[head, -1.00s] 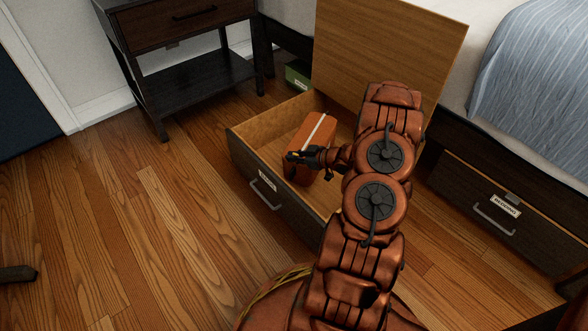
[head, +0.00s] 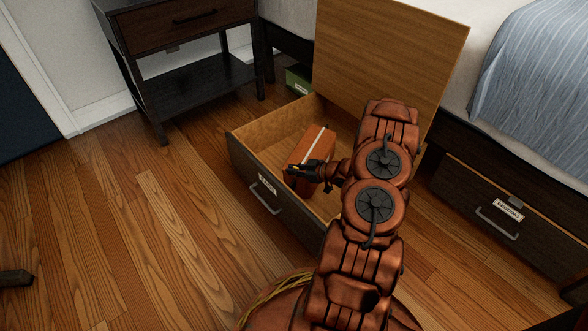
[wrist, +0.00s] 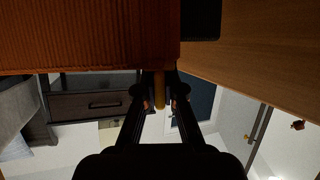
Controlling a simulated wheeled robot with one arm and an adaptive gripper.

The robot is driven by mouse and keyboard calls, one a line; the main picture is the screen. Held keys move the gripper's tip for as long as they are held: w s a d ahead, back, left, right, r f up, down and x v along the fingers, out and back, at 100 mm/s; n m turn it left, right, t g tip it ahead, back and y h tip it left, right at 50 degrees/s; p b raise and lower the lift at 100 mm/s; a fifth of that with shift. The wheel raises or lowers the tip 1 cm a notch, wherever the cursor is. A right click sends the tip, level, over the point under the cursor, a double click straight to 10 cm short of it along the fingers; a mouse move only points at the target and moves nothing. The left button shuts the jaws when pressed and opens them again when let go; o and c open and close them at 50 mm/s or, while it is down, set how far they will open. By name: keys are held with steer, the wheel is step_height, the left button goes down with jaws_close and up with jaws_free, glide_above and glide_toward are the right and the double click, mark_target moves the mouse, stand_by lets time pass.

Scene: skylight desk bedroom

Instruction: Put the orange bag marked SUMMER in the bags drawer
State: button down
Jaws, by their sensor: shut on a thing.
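The orange bag (head: 316,146) with a pale stripe is inside the open drawer (head: 243,170), below the level of its upper edges. I cannot read SUMMER on it, and I cannot tell whether its underside touches the drawer floor. My gripper (head: 296,171) is at the bag's near side, shut on it. In the wrist view the bag (wrist: 90,38) fills the upper left, and a yellow-orange strip, seemingly its handle, sits between the fingers of my gripper (wrist: 160,92). The drawer's front label (head: 267,185) is too small to read surely. My arm hides the drawer's right part.
A raised wooden panel (head: 385,60) stands behind the drawer. A shut drawer labelled BEDDING (head: 470,200) is at right under the bed. A dark nightstand (head: 190,80) stands at back left, and a green box (head: 298,78) lies near the bed.

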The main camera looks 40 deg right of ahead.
steer(key=shift+f, duration=0.35)
steer(key=c, duration=1.2)
jaws_free()
